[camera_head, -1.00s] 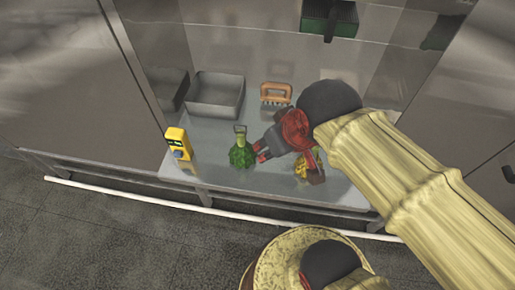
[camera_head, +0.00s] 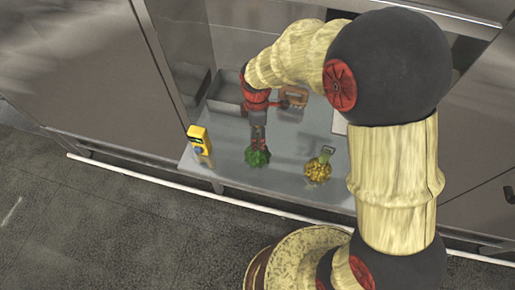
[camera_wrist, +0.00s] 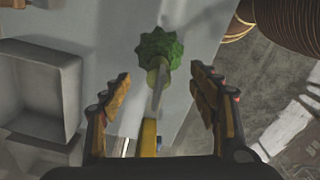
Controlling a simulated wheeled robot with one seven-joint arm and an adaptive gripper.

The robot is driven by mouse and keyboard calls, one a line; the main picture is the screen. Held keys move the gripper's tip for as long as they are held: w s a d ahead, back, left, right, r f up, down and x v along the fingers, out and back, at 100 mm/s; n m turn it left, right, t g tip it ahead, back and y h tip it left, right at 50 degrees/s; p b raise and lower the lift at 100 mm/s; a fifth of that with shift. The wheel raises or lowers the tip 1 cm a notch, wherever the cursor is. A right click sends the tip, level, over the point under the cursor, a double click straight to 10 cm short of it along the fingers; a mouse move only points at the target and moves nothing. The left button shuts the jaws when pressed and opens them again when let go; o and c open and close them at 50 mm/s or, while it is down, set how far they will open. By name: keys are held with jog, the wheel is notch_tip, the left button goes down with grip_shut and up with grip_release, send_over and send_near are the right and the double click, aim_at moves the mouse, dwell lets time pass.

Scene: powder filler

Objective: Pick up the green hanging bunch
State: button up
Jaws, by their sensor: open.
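The green hanging bunch (camera_head: 257,157) stands on the metal table near its front edge. In the wrist view the green bunch (camera_wrist: 160,47) lies ahead, past the fingertips, and its pale stem or hanger runs back between the fingers. My gripper (camera_head: 258,146) hangs down right above the bunch in the head view and hides its upper part. In the wrist view my gripper (camera_wrist: 158,78) is open, with one finger on each side of the stem. I see no finger touching it.
A yellow device (camera_head: 200,142) stands left of the bunch. A yellow bunch (camera_head: 318,169) with a hanger is to the right. A grey metal bin (camera_head: 226,92) and an orange-handled item (camera_head: 294,94) are behind. The table's front edge (camera_head: 290,203) is close to the bunch.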

aim_at(258, 158)
notch_tip(258, 158, down, 8)
jog(key=shift+w+d+r+b, duration=0.1)
jog(key=shift+r+b, duration=0.05)
jog(key=shift+b, duration=0.2)
jog(key=c, duration=0.4)
jog(key=c, duration=1)
jog(key=shift+c, duration=0.3)
